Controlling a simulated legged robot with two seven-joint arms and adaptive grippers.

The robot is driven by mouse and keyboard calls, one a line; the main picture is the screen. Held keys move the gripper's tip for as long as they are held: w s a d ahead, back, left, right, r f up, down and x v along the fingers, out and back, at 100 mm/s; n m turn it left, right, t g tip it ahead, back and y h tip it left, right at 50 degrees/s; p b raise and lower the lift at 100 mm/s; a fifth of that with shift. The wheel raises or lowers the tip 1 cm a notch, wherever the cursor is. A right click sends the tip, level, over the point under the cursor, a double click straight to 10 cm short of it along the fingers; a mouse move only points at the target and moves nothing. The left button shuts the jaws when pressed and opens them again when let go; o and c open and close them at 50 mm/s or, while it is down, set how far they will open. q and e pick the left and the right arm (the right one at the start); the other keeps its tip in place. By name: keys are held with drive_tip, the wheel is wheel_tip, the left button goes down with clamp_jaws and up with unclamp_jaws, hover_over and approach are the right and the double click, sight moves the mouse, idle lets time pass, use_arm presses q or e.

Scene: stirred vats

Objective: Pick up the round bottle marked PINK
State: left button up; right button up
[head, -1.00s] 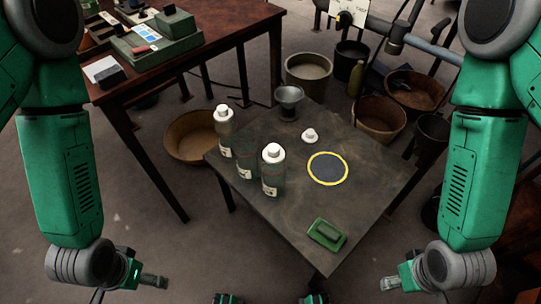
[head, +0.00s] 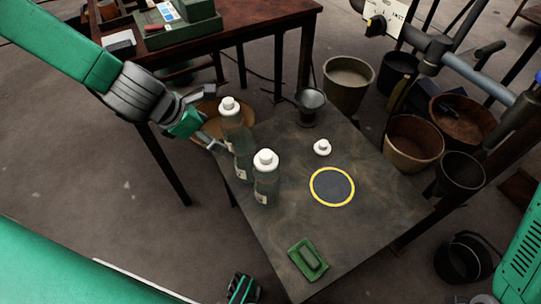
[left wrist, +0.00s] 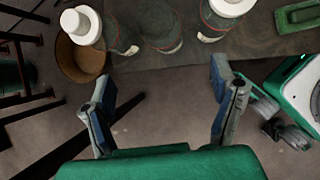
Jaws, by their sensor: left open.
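Three round, clear greenish bottles stand upright on the dark table. The back bottle (head: 231,124) and front bottle (head: 266,183) have white caps. The middle bottle (head: 243,164) is partly hidden between them and shows no white cap. Pale labels show, but their words are too small to read, so I cannot tell which is PINK. My left gripper (head: 208,122) is open and empty at the table's left edge, beside the back and middle bottles. In the left wrist view, the open fingers (left wrist: 163,76) point towards the bottles, with clear space between.
A yellow-ringed dark disc (head: 332,187), a white stopper-like piece (head: 322,147), a grey metal cup (head: 310,107) and a green tray (head: 307,258) are on the table. A brown basin (head: 208,108) is on the floor behind my left gripper. Several buckets stand at right.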

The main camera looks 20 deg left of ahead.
sight(237, 136)
use_arm(q)
drive_tip(key=shift+n, duration=0.8)
drive_tip(key=w+f+b, duration=0.1)
drive_tip(key=f, duration=0.1)
drive_tip(key=w+d+f+b, duration=0.1)
drive_tip(key=w, duration=0.1)
drive_tip(key=w+d+f+b, duration=0.1)
drive_tip(key=w+f, duration=0.1)
drive_tip(key=shift+w+d+f, duration=0.1)
drive_tip(key=shift+d+f, duration=0.05)
drive_tip(key=shift+f, duration=0.2)
drive_tip(key=shift+w+d+f+b, duration=0.25)
drive_tip(key=shift+d+b, duration=0.1)
drive_tip(key=shift+d, duration=0.1)
drive_tip(key=b+x, duration=0.1)
drive_tip(key=x, duration=0.1)
drive_tip(key=b+x, duration=0.1)
drive_tip(key=x, duration=0.1)
drive_tip(key=shift+w+d, duration=0.2)
drive_tip(key=shift+d, duration=0.2)
drive_tip(key=shift+w+f, duration=0.1)
drive_tip(key=shift+f, duration=0.1)
drive_tip(key=shift+d+r, duration=0.1)
drive_tip(key=shift+r, duration=0.05)
drive_tip(key=c, duration=1.8)
